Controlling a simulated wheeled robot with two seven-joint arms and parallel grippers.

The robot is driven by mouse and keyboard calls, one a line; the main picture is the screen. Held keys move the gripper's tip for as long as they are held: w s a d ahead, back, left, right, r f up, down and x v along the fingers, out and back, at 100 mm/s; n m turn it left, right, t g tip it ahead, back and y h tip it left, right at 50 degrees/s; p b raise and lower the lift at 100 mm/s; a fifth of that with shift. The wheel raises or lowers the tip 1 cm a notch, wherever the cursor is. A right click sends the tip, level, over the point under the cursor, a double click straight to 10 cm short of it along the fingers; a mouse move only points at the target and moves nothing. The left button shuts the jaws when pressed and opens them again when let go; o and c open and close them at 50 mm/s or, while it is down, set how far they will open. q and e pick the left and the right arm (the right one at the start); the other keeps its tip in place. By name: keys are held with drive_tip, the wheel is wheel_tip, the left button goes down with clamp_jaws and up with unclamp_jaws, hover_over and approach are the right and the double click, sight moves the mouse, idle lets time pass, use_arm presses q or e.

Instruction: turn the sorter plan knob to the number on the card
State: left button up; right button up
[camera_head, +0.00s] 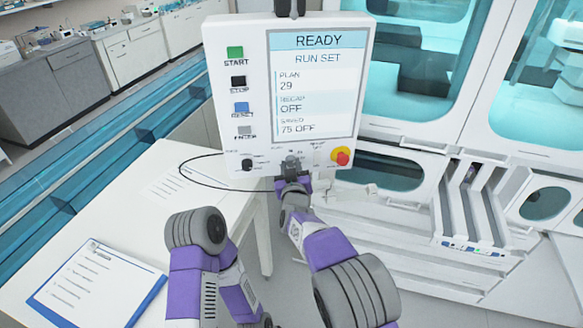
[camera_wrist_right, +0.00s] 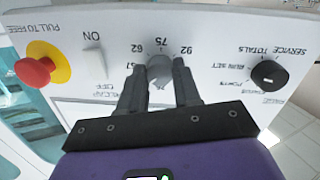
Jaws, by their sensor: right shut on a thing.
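The sorter panel (camera_head: 247,130) stands upright ahead of me. Its screen (camera_head: 315,85) reads READY, RUN SET, PLAN 29, RECAP OFF, SAVED 75 OFF. My right gripper (camera_head: 292,165) is at the panel's lower edge. In the right wrist view its fingers are shut on the grey plan knob (camera_wrist_right: 160,72), one on each side. Numbers around the knob include 62, 75 and 92; its pointer is hard to make out. A clipboard (camera_head: 98,288) with a printed sheet lies on the table, its writing too small to read. My left gripper is out of view.
A red stop button (camera_head: 341,156) on a yellow base, a white switch (camera_wrist_right: 94,62) and a black selector (camera_wrist_right: 268,74) flank the knob. The white table (camera_head: 150,225) is at the left, with a loose sheet and a dark cable. Glass-fronted machinery stands behind.

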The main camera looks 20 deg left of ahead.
drive_tip(key=o, duration=1.1)
drive_tip(key=shift+c, duration=0.2)
drive_tip(key=v, duration=0.7)
drive_tip(key=shift+s+b, duration=0.25)
drive_tip(key=shift+b, duration=0.1)
drive_tip(key=shift+d, duration=0.1)
